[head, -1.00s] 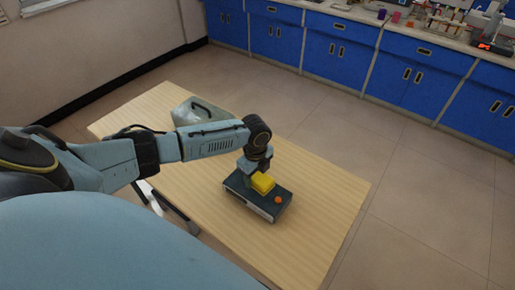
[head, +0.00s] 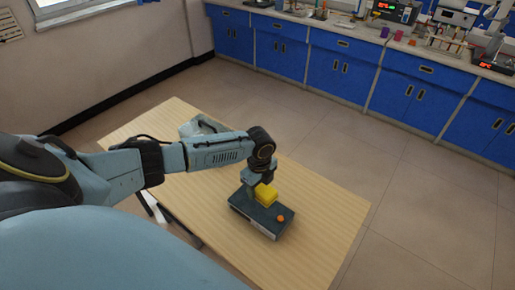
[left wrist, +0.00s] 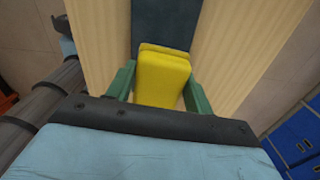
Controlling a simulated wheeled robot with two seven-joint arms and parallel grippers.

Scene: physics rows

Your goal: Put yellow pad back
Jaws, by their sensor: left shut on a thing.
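The yellow pad (head: 265,194) is at the rear end of a dark box-like device (head: 262,214) with an orange knob (head: 281,218), on the wooden table. My left gripper (head: 258,187) reaches down over it and is shut on the pad. In the left wrist view the yellow pad (left wrist: 163,76) sits between the green fingers of my left gripper (left wrist: 159,88), with the dark device (left wrist: 166,22) beyond it. Whether the pad touches the device is hard to tell. My right gripper is not in view.
The wooden table (head: 320,220) has bare room right of and in front of the device. A pale grey container (head: 200,127) stands at the table's back, partly behind my arm. Blue cabinets (head: 340,70) line the far wall, beyond open floor.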

